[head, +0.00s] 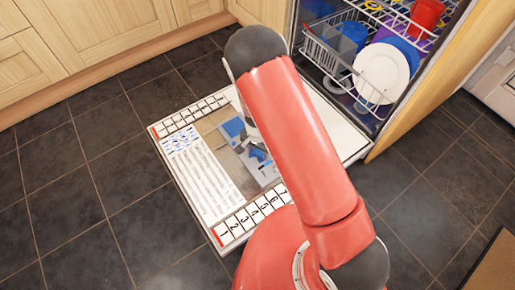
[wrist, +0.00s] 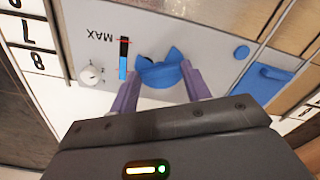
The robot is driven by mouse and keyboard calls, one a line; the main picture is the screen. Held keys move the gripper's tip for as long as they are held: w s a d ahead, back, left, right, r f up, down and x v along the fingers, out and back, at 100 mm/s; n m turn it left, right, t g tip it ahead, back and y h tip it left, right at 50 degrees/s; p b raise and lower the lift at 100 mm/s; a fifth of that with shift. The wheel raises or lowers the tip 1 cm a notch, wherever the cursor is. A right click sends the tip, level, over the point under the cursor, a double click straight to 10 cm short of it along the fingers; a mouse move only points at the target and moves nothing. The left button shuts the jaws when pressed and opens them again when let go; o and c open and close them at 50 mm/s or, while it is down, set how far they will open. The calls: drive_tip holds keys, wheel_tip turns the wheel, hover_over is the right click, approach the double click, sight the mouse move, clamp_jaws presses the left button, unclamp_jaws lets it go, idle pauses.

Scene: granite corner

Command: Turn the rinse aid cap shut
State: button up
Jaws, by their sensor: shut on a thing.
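The blue rinse aid cap (wrist: 160,73) sits on the pale dispenser panel in the wrist view, with a raised grip and a dark spot near its top edge. My gripper (wrist: 161,84) has one purple-grey finger on each side of the cap and is shut on it. Beside the cap is a level gauge (wrist: 123,58) marked MAX, with a blue column and a red line. In the head view my red arm reaches over the open dishwasher door (head: 209,183); my gripper and the cap cannot be made out clearly there.
A small round dial (wrist: 90,73) lies left of the gauge, and a blue latch (wrist: 262,82) lies to the right. The dishwasher rack (head: 330,62) above the door holds a white plate (head: 381,72) and a red cup (head: 426,14). Dark floor tiles (head: 100,185) are clear at left.

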sight(257, 153)
drive_tip(key=m+p, duration=0.1)
drive_tip(key=m, duration=0.4)
drive_tip(key=shift+p, duration=0.3)
idle(0.4)
drive_tip(key=o, duration=1)
drive_tip(key=shift+r, duration=0.1)
wheel_tip(257, 153, up, 8)
drive_tip(key=shift+f+p, duration=0.2)
drive_tip(key=shift+p, duration=0.55)
